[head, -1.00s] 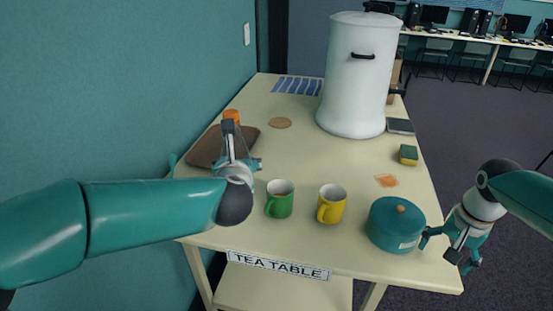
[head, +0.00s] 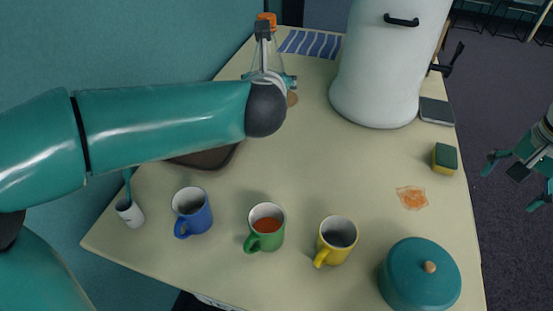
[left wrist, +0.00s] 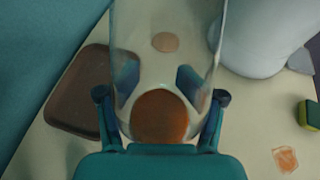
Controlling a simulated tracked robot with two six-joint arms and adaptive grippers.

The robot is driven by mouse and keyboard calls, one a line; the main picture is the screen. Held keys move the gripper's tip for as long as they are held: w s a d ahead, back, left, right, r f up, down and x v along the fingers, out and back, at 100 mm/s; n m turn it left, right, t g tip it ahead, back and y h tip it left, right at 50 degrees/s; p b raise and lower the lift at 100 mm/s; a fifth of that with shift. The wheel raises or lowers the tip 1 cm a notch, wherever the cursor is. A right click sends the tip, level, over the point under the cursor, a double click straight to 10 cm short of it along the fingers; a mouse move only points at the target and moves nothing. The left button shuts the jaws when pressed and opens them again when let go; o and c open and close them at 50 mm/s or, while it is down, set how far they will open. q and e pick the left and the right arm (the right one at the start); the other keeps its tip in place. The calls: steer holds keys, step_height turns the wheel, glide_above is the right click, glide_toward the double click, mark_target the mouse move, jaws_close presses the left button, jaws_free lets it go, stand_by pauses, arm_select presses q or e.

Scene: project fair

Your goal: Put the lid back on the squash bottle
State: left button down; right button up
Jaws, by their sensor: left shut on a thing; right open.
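The squash bottle (head: 279,59) is a clear vessel behind my left gripper (head: 272,80) in the head view, with an orange lid (head: 266,18) showing at its top. My camera mount hides part of where they meet, so I cannot tell how the lid sits. In the left wrist view the clear bottle (left wrist: 165,68) is between the fingers of my left gripper (left wrist: 160,100), which is shut on it. An orange disc shows low inside its outline. My right gripper (head: 516,170) is open and empty, off the table's right side.
A brown tray (head: 208,159) lies left and a round coaster (head: 292,99) near the bottle. Blue (head: 192,212), green (head: 265,228) and yellow mugs (head: 337,240) and a teal pot (head: 420,277) line the front. A white urn (head: 375,70) stands back right. The table's middle is clear.

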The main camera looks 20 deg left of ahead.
arm_select(q)
steer(key=shift+w+a+r, duration=0.1)
steer(key=shift+a, duration=0.1)
step_height(320, 180, down, 16)
steer(key=b, duration=0.2)
steer(key=shift+r+b, duration=0.15)
steer(key=shift+b, duration=0.25)
steer(key=shift+d, duration=0.1)
step_height(320, 180, down, 4)
steer(key=shift+b, duration=0.5)
